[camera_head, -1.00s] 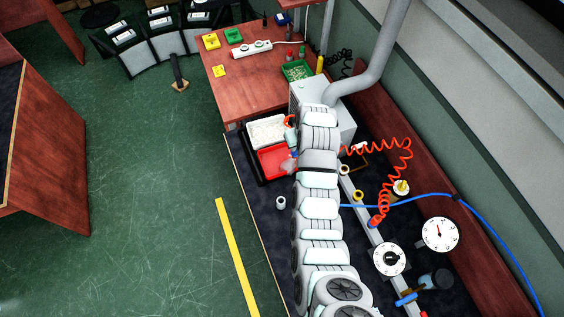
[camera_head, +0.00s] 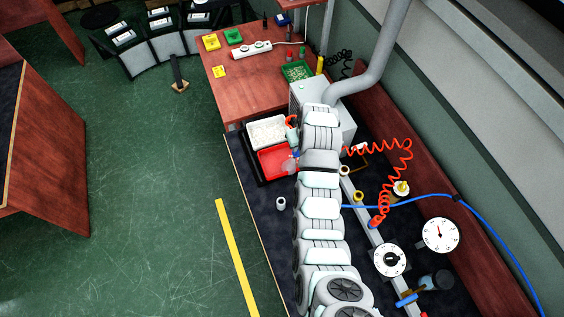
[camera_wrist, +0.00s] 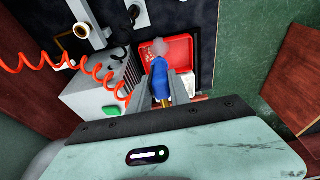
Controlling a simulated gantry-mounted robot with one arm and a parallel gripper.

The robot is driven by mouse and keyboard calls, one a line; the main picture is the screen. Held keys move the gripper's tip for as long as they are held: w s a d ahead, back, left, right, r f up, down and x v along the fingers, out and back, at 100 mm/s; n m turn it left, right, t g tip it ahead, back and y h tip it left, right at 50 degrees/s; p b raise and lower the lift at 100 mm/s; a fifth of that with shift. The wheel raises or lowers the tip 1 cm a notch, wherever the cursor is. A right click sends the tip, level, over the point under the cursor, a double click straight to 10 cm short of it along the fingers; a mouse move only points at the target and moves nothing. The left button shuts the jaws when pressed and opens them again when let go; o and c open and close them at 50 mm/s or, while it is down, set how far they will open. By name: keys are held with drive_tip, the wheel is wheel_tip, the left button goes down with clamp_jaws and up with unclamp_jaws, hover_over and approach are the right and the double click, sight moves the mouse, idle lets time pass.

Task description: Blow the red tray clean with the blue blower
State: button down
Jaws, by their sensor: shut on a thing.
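The red tray (camera_head: 272,164) lies in a black holder beside a tray of white material in the head view. In the wrist view the red tray (camera_wrist: 182,50) is ahead of my gripper, with small pale specks on its floor. My gripper (camera_wrist: 167,88) is shut on the blue blower (camera_wrist: 159,78). The blower points toward the tray, and a greyish puff (camera_wrist: 159,47) shows at its front end, over the tray's left part. In the head view my arm hides most of the gripper and blower; a pale puff (camera_head: 289,165) shows at the tray's right edge.
A grey box (camera_wrist: 92,101) with a green button stands left of the gripper in the wrist view. A coiled red hose (camera_head: 385,150) loops right of my arm. A small white cup (camera_head: 281,203) stands on the dark bench. Dials and a blue hose (camera_head: 480,225) lie farther right.

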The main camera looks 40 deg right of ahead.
drive_tip(key=shift+d, duration=0.1)
drive_tip(key=d, duration=0.1)
drive_tip(key=s+d+b, duration=0.1)
drive_tip(key=d+b, duration=0.1)
drive_tip(key=shift+s+d, duration=0.25)
drive_tip(key=shift+d, duration=0.1)
idle(0.4)
idle(0.6)
drive_tip(key=c, duration=1.7)
unclamp_jaws()
clamp_jaws()
